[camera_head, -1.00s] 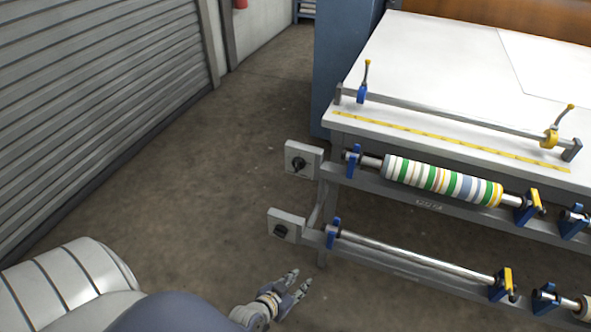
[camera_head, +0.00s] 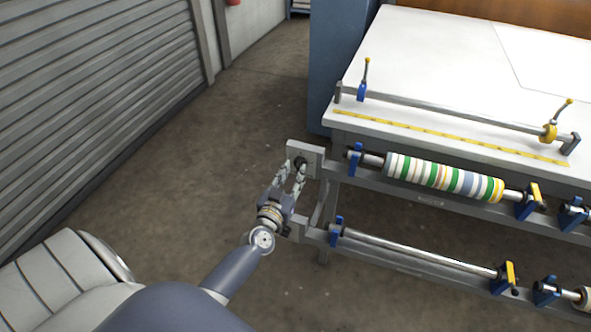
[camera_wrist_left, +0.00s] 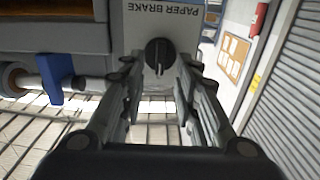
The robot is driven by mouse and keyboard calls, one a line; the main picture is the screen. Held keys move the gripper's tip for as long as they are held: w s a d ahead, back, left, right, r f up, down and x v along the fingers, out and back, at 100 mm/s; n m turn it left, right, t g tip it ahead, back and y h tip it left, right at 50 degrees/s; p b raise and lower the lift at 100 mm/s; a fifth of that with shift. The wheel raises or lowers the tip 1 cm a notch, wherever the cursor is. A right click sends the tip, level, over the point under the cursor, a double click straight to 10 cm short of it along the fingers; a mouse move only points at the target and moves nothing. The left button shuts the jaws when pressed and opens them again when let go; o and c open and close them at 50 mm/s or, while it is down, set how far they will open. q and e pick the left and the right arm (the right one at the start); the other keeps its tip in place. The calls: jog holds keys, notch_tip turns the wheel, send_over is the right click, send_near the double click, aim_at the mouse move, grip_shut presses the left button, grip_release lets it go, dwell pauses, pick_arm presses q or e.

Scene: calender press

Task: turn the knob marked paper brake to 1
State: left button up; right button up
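The paper brake knob (camera_wrist_left: 158,54) is black and round, on a light grey box (camera_wrist_left: 185,25) marked PAPER BRAKE, upside down in the left wrist view. In the head view this is the upper box (camera_head: 317,160), at the left end of the upper roller rail. My left gripper (camera_head: 293,166) is open, its fingertips at the upper knob, which is partly hidden in the head view. In the left wrist view the open fingers (camera_wrist_left: 158,75) stand either side of the knob, with gaps visible. The scale digits are not readable. My right gripper is not in view.
A lower box (camera_head: 298,228) is mostly behind my left gripper. A striped roll (camera_head: 440,176) sits on the upper rail, and a bare metal shaft (camera_head: 420,250) runs below. The white table (camera_head: 450,70) stands behind. The floor to the left is clear.

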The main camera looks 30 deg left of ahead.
pick_arm(q)
jog(key=shift+x, duration=0.8)
jog(key=shift+w, duration=0.2)
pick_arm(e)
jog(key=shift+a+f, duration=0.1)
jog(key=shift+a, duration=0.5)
pick_arm(q)
grip_shut()
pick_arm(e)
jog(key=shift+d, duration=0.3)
